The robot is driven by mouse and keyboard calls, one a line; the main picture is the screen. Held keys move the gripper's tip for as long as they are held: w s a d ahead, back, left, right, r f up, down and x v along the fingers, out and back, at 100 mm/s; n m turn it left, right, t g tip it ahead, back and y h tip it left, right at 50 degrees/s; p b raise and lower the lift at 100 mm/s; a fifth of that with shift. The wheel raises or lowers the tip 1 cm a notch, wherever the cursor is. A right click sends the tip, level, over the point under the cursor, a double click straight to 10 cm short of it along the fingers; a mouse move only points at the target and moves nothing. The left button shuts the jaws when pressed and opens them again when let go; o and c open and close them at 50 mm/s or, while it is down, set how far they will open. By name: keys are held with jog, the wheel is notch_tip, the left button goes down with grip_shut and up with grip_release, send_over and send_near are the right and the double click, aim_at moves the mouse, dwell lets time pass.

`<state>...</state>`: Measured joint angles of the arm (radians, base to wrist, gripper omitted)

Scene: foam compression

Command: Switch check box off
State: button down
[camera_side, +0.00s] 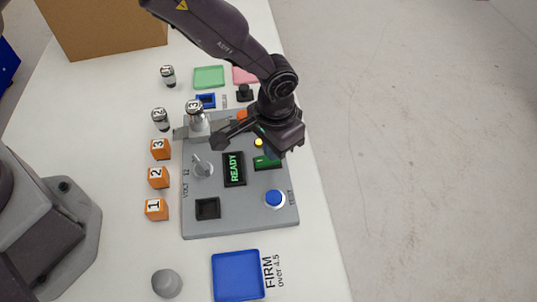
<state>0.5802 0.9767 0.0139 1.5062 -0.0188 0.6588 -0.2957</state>
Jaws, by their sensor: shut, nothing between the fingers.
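The check box is a grey panel (240,222) lying on the white table. Its dark display (234,169) is lit with green "READY" text. A grey lever switch (203,166) stands on its left side, near the "VOLT" and "12" lettering. A blue round button (274,198) labelled TEST is at the right, and a square dark recess (207,208) is at the front left. A yellow light (259,142) and a small green display (266,162) show partly beside my gripper. My gripper (221,143) is shut and empty above the panel's back part, hiding some of it.
A bottle marked 3 (196,117) stands at the panel's back left. Orange blocks (158,178) line its left side. Bottles (160,119) stand farther back. A blue tray (238,275) and grey knob-like piece (166,283) lie in front. A cardboard box (105,28) stands behind.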

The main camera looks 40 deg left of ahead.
aim_at(258, 163)
jog(key=shift+f, duration=0.55)
jog(key=shift+r, duration=3.5)
jog(key=s+a, duration=0.1)
jog(key=s, duration=0.1)
jog(key=shift+s+a+f+m+g+y, duration=0.2)
jog(key=shift+s+a+m+g+y, duration=0.1)
jog(key=shift+s+a+m+g, duration=0.1)
jog(key=s+a+r+n+t, duration=0.2)
jog(key=s+a+r+t, duration=0.1)
jog(key=s+a+r, duration=0.5)
jog(key=s+a+r+n+t, duration=0.1)
jog(key=s+a+r+t, duration=0.2)
jog(key=s+a+r, duration=0.6)
jog(key=a+r, duration=0.6)
jog(key=r, duration=0.2)
jog(key=shift+a+n, duration=0.25)
jog(key=shift+n, duration=0.15)
